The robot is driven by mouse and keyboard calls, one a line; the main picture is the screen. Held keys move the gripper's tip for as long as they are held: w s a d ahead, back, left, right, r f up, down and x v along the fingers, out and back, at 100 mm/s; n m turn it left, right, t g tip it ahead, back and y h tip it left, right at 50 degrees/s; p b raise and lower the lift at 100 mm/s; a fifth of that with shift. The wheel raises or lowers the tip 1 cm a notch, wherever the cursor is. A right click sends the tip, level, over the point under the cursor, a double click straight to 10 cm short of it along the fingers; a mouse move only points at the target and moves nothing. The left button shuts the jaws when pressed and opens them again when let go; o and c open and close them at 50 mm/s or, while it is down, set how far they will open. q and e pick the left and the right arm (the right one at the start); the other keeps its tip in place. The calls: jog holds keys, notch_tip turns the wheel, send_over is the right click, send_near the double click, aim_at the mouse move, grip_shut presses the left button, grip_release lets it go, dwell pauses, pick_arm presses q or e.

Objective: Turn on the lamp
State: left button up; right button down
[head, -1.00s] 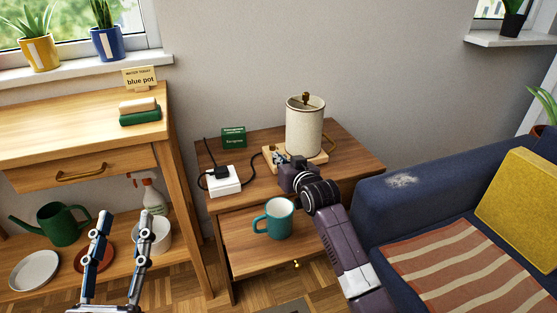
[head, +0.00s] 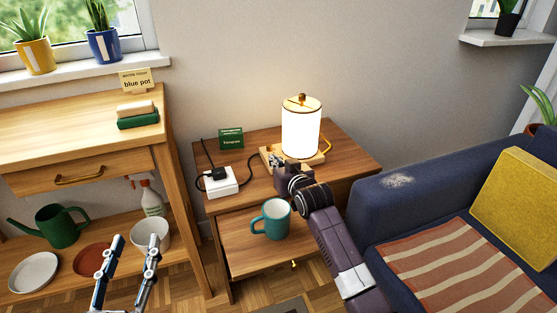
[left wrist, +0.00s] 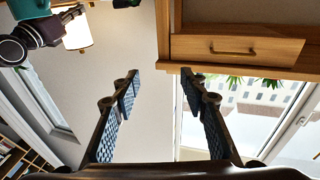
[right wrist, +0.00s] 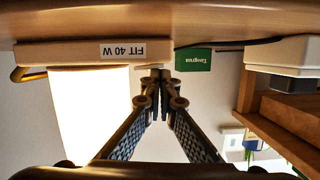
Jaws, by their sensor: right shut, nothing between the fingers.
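The lamp (head: 301,130) stands on the side table and its white shade glows brightly. Its wooden base (head: 308,160) sits below, partly hidden by my right gripper. In the right wrist view the base (right wrist: 75,53), with a "FIT 40 W" label, and the glowing shade (right wrist: 92,112) appear upside down. My right gripper (head: 276,160) is shut and empty in front of the base; its closed fingertips show in the right wrist view (right wrist: 155,76). My left gripper (head: 133,245) is open and empty, low in front of the wooden desk, and shows apart-spread fingers in the left wrist view (left wrist: 160,80).
A white power strip (head: 223,182) with a black plug and a green "Tangram" box (head: 231,138) sit left of the lamp. A teal mug (head: 271,219) stands on the lower shelf. A blue sofa (head: 400,205) is at the right, a desk (head: 80,130) at the left.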

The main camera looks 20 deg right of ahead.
pick_arm(q)
jog(key=s+a+f+g+y+p, duration=0.25)
jog(key=f+g, duration=0.35)
jog(key=f, duration=0.5)
pick_arm(e)
notch_tip(320, 180, up, 2)
jog(key=shift+a+r, duration=0.1)
jog(key=shift+a+r+p, duration=0.15)
jog(key=shift+r+p, duration=0.75)
jog(key=shift+p, duration=0.05)
pick_arm(q)
jog(key=s+a+f+g+y+p, duration=0.1)
jog(key=s+a+f+g, duration=0.2)
jog(key=s, duration=0.5)
jog(key=s+a+f+g+y+p, duration=0.1)
jog(key=s+a+f+g+p, duration=0.1)
jog(key=s+f+g, duration=0.4)
jog(key=s+a, duration=0.1)
jog(key=s, duration=0.2)
jog(key=shift+s+n, duration=0.25)
jog(key=shift+n, duration=0.15)
pick_arm(e)
jog(key=v, duration=1)
jog(key=shift+a, duration=0.25)
